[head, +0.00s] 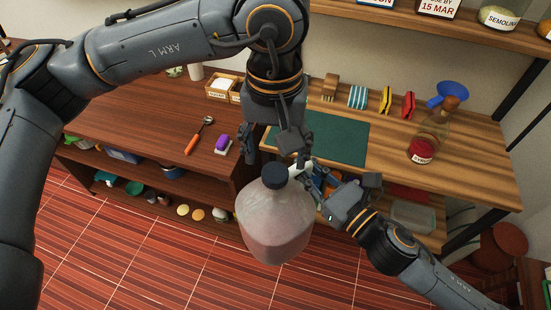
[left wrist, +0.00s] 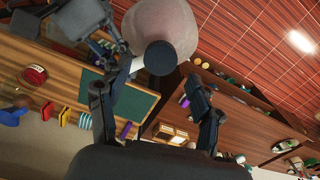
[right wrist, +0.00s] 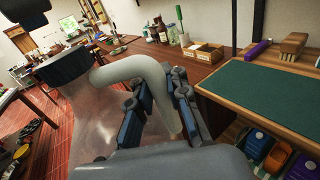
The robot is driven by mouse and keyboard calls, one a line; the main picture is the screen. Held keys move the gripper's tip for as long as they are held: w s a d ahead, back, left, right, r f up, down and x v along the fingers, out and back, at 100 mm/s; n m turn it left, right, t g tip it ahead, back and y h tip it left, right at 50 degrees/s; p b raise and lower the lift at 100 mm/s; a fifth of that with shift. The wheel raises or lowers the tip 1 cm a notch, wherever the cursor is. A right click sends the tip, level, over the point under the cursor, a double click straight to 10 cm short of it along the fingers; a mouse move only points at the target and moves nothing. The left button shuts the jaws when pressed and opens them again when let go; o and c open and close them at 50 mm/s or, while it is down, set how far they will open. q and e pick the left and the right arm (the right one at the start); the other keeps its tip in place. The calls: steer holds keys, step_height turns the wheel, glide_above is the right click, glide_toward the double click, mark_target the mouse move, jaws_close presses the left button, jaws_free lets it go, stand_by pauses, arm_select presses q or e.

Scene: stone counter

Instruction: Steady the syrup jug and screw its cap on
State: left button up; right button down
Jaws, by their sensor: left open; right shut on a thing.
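The syrup jug (head: 275,225) is a cloudy, translucent bottle with pinkish contents, held in the air in front of the counter. Its dark cap (head: 274,176) sits on the neck; I cannot tell how tight it is. My right gripper (head: 325,190) is shut on the jug's pale handle, which shows between its fingers in the right wrist view (right wrist: 150,70). My left gripper (head: 277,157) is open just above the cap, pointing down. In the left wrist view the cap (left wrist: 160,57) lies just beyond the open fingertips, apart from them.
A green mat (head: 335,137) lies on the wooden counter behind the jug. An orange-handled tool (head: 198,138) and a purple-topped brush (head: 222,143) lie at left. Open floor lies in front.

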mark_target(275, 172)
arm_select(q)
steer(key=shift+o, duration=0.2)
steer(key=n, duration=0.2)
steer(key=r+n, duration=0.1)
steer(key=n, duration=0.4)
steer(key=r+n, duration=0.1)
steer(key=n, duration=0.7)
steer(key=shift+r+n, duration=0.4)
steer(key=n, duration=0.4)
steer(key=shift+r+n, duration=0.4)
steer(key=shift+f, duration=4.05)
